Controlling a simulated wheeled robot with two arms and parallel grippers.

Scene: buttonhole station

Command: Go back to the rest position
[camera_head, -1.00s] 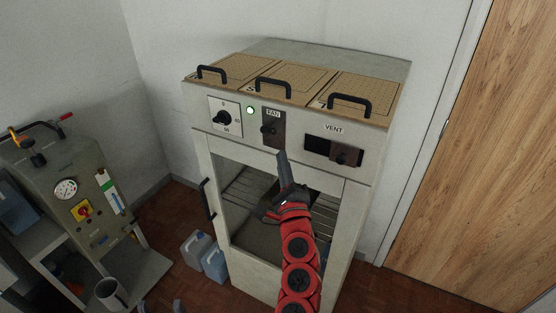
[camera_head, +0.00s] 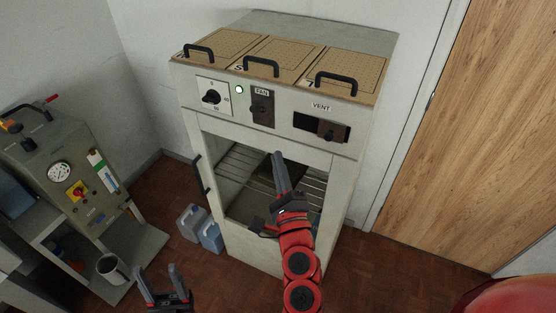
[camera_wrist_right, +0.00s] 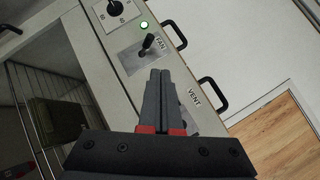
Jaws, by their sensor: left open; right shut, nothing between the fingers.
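My right gripper (camera_head: 279,172) is shut and empty, in front of the upper part of the cabinet's (camera_head: 255,255) open-looking window, below the control panel. In the right wrist view its closed fingers (camera_wrist_right: 160,100) point toward the panel, between the FAN switch (camera_wrist_right: 148,44) and the VENT label, seemingly apart from them. My left gripper (camera_head: 162,287) is open and empty at the bottom of the head view, its two fingers spread, over the floor left of the cabinet.
The FAN switch (camera_head: 261,107), dial (camera_head: 211,97), lit green lamp (camera_head: 239,90) and VENT slider (camera_head: 331,130) are on the panel. Jugs (camera_head: 199,227) stand left of the cabinet. Brown floor (camera_head: 165,190) lies between.

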